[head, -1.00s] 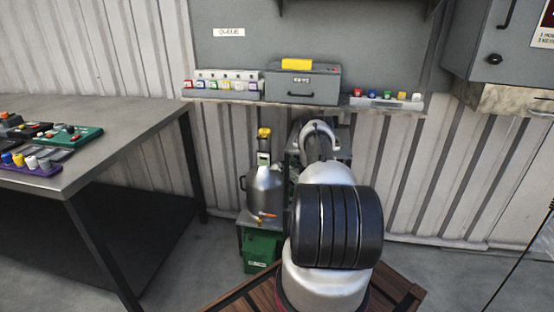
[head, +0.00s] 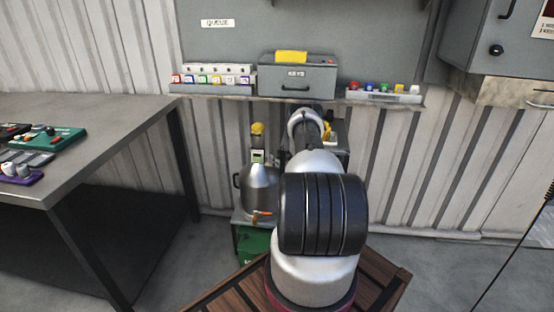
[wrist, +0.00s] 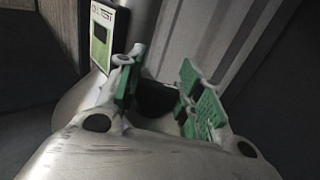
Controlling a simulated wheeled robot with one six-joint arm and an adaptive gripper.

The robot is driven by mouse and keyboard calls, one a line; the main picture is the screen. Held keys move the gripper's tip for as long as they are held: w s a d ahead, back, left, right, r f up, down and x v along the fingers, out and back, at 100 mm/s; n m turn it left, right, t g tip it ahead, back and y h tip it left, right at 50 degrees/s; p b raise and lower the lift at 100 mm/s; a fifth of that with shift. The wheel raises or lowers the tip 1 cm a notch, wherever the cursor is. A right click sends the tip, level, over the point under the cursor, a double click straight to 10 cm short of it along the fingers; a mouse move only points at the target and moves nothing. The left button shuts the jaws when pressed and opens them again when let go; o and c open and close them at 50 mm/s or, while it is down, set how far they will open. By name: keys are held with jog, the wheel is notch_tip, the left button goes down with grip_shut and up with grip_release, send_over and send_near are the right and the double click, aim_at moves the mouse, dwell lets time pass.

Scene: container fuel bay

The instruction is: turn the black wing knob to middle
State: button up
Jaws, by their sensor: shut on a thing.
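My gripper (wrist: 160,85) shows in the wrist view, with a green-padded finger on each side. Between the pads is a black piece, the black wing knob (wrist: 155,98), which the gripper is shut on. The picture is dim there, so the knob's wings and its pointing direction cannot be told. In the head view my arm reaches away toward the wall and hides the gripper and the knob.
A panel with a green and white face (wrist: 101,38) stands close left of the fingers. A steel can (head: 260,187) stands left of my arm. A grey key box (head: 297,76) sits on the wall shelf above. A table (head: 95,140) is at left, a wall cabinet (head: 500,45) at upper right.

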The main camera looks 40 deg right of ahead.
jog(key=shift+d, duration=0.1)
jog(key=n+y, duration=0.2)
jog(key=y, duration=0.1)
jog(key=shift+n+g+y, duration=0.4)
jog(key=shift+n+y, duration=0.9)
jog(key=shift+y, duration=0.6)
jog(key=o, duration=1.1)
jog(key=shift+c, duration=0.2)
jog(key=shift+w, duration=0.1)
